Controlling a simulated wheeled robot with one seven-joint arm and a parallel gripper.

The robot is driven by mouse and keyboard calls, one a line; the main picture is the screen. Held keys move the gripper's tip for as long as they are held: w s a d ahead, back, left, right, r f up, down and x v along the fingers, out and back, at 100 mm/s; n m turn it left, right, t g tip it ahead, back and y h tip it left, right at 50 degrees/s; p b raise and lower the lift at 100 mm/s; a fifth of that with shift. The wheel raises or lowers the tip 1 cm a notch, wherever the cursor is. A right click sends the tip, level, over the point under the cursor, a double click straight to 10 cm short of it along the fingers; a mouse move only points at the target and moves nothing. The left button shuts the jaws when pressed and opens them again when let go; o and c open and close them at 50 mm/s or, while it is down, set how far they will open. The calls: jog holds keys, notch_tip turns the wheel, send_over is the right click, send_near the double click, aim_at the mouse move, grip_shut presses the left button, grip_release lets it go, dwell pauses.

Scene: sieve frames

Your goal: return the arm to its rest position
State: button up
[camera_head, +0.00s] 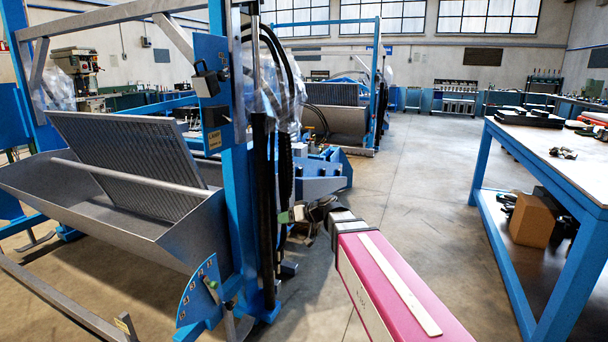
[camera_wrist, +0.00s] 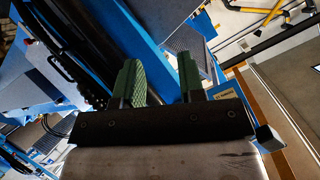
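My gripper (camera_wrist: 162,80) shows in the wrist view as two green fingers standing apart on a dark bar. Nothing is seen between them, so it is open and empty. In the head view, my magenta arm reaches forward from the bottom right. My gripper (camera_head: 290,215) is small and partly lost against the dark hoses there. It appears close to the right side of the blue machine post (camera_head: 238,190); I cannot tell whether it touches. In the wrist view, blue machine parts and black hoses (camera_wrist: 85,55) lie beyond the fingers.
A slatted sieve frame (camera_head: 130,160) leans in a metal trough (camera_head: 165,237) at left. A blue-legged workbench (camera_head: 560,165) stands at right, with a cardboard box (camera_head: 532,220) on its lower shelf. Open floor (camera_head: 425,180) lies between the machine and the bench.

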jog(key=s+d+f+m+g+h, duration=0.2)
jog(key=s+d+f+h, duration=0.4)
jog(key=d+f, duration=0.5)
jog(key=s+d+f+m+g+h, duration=0.2)
jog(key=s+d+f+m+h, duration=0.3)
jog(key=s+d+f, duration=0.5)
jog(key=d+f+h, duration=0.1)
jog(key=d, duration=0.3)
jog(key=shift+d+f+m+g, duration=0.15)
jog(key=shift+m+g, duration=0.15)
jog(key=shift+g, duration=0.1)
